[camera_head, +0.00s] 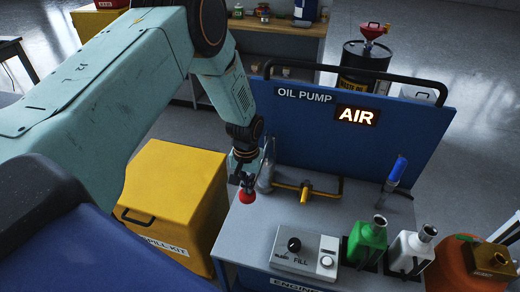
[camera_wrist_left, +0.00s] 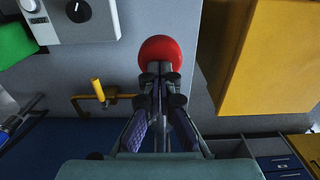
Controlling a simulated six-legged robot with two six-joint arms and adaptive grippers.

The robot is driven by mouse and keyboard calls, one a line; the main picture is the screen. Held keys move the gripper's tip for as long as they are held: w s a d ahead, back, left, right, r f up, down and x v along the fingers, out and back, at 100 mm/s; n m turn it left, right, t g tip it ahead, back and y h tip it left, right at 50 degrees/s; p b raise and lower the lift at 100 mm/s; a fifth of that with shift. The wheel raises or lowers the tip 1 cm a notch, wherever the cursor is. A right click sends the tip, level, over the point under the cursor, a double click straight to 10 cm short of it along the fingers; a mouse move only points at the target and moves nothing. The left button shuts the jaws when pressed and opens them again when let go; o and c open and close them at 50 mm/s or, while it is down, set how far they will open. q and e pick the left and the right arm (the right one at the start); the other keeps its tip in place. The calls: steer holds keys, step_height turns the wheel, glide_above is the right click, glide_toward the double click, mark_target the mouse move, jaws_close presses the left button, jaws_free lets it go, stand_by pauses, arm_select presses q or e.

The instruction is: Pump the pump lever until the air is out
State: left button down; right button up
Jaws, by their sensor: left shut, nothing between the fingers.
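The pump lever's red knob (camera_head: 247,195) is at the left edge of the grey oil pump cart, directly below my left gripper (camera_head: 243,180). In the left wrist view the red knob (camera_wrist_left: 160,53) lies just beyond the tips of my left gripper (camera_wrist_left: 160,78). Its fingers are shut with nothing between them. I cannot tell whether the tips touch the knob. The lever's shaft is mostly hidden by the gripper. My right gripper is not in view.
A yellow pipe with a handle (camera_head: 305,190) is right of the knob. A yellow spill kit bin (camera_head: 175,200) is close on the left.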

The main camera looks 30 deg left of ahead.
mark_target(248, 197)
arm_select(q)
step_height(248, 197, up, 8)
steer(key=p, duration=0.6)
stand_by(1.6)
step_height(248, 197, down, 13)
steer(key=b, duration=1)
steer(key=shift+s+f, duration=0.1)
steer(key=shift+f, duration=0.1)
step_height(248, 197, up, 14)
steer(key=p, duration=1.1)
steer(key=shift+p, duration=0.4)
steer(key=shift+f, duration=0.2)
